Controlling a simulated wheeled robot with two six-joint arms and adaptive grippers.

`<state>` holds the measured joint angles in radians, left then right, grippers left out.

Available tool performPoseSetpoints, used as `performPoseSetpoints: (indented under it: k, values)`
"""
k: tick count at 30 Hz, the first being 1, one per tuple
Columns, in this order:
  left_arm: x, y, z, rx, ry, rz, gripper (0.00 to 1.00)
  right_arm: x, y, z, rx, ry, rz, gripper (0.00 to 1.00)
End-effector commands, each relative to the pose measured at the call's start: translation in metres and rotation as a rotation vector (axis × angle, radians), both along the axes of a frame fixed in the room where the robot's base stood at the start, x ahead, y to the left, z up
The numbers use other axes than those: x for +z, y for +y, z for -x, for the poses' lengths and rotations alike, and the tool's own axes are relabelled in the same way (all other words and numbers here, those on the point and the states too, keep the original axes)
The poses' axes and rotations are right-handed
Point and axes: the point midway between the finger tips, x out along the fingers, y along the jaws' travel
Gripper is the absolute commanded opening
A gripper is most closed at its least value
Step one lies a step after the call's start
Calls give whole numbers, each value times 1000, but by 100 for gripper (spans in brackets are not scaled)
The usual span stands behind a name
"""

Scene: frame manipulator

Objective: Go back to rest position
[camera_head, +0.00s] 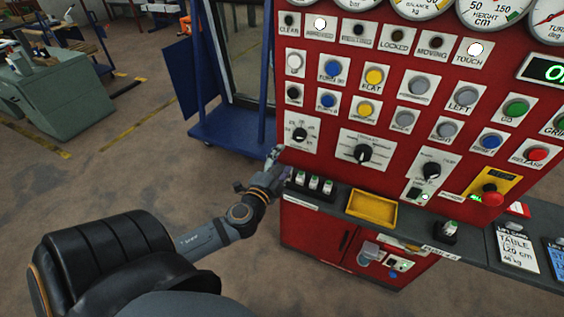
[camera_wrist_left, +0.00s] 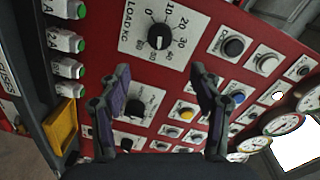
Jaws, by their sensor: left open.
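My left arm reaches in from the lower left of the head view. Its gripper (camera_head: 277,160) is at the left edge of the red control panel (camera_head: 330,108), near the lower-left dial (camera_head: 300,134). In the left wrist view the gripper (camera_wrist_left: 162,90) has its two fingers well apart. Nothing is between the fingertips; the panel shows behind them, with the load dial (camera_wrist_left: 158,36) just beyond. I cannot tell the exact gap to the panel. My right gripper is not in either view.
A shelf under the panel holds several fuses (camera_head: 314,184) and a yellow tray (camera_head: 372,207). A blue cart (camera_head: 235,130) stands behind my left gripper. A green cabinet (camera_head: 62,95) stands at the far left. The floor (camera_head: 150,180) between is clear.

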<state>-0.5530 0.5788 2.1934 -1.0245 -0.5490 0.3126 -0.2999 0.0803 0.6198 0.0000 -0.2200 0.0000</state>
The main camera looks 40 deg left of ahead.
Motion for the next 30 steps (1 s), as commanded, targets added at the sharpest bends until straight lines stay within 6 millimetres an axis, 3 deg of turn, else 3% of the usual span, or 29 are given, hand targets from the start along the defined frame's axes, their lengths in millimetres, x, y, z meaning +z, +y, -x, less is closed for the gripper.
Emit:
performPoseSetpoints:
  k: [17, 20, 23, 26, 30]
  values:
    - [0, -1, 5, 0, -1, 1, 64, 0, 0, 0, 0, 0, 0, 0]
    - [-11, 4, 4, 11, 20, 10, 64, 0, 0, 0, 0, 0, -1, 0]
    - [-57, 23, 6, 55, 105, 49, 64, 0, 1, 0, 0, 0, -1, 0]
    - [-134, 49, 18, 125, 243, 129, 64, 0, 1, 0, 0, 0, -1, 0]
    - [-252, 73, 58, 235, 448, 284, 64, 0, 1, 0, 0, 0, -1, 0]
